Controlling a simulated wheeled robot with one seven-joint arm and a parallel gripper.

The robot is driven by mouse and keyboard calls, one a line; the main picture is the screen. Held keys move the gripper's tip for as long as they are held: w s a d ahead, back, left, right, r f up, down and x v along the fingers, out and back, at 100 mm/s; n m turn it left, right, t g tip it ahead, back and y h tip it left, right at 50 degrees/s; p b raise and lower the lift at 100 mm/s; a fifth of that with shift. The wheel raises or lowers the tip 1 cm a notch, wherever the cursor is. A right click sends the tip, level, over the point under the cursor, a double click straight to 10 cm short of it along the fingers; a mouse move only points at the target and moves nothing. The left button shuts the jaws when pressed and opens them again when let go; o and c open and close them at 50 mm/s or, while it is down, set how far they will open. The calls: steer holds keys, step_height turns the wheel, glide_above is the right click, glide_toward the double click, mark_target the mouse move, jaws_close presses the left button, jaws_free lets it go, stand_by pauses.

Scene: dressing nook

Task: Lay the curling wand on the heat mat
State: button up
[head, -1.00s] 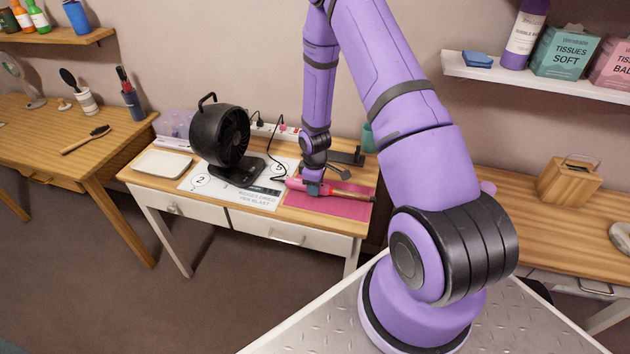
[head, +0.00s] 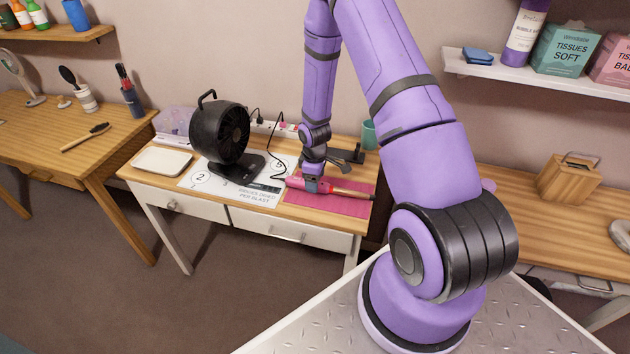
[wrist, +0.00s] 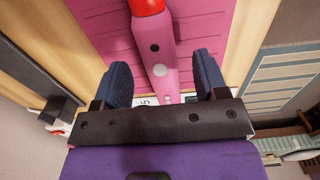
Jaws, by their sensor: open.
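The pink curling wand (head: 328,187) lies on the pink heat mat (head: 325,204) on the white-legged desk, its barrel pointing right and its handle end reaching toward the printed sheet. My gripper (head: 312,187) is at the handle, just above it. In the wrist view my gripper (wrist: 165,90) is open, with one dark finger on each side of the wand's pink handle (wrist: 150,52) and a gap on both sides. The ridged heat mat (wrist: 97,22) shows beneath the wand. The wand's tip is out of the wrist view.
A black fan-like device (head: 220,132) stands left of the mat on a printed sheet (head: 255,193). A white tray (head: 162,161) lies at the desk's left. A dark stand (head: 345,156) and a green cup (head: 369,134) are behind the mat. A cord runs near the wand.

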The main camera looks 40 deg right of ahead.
step_height(320, 180, up, 9)
steer(key=shift+r, duration=0.15)
steer(key=shift+r, duration=0.1)
stand_by(0.7)
steer(key=s+a+r+m+t+h, duration=0.1)
steer(key=s+a+r+m, duration=0.15)
steer(key=r, duration=1.05)
steer(key=s+a+r+m+t, duration=0.1)
steer(key=s+a+r, duration=0.3)
steer(key=r, duration=0.9)
steer(key=s+a+r+m+t, duration=0.1)
steer(key=s+a+r+m, duration=0.1)
steer(key=s+r, duration=0.4)
steer(key=s+a+r+m+t+y, duration=0.1)
steer(key=s+a+r, duration=0.3)
steer(key=s, duration=1)
step_height(320, 180, up, 3)
steer(key=shift+a+m+t, duration=0.3)
steer(key=shift+m+t, duration=0.25)
steer(key=shift+t, duration=0.05)
steer(key=shift+r, duration=0.35)
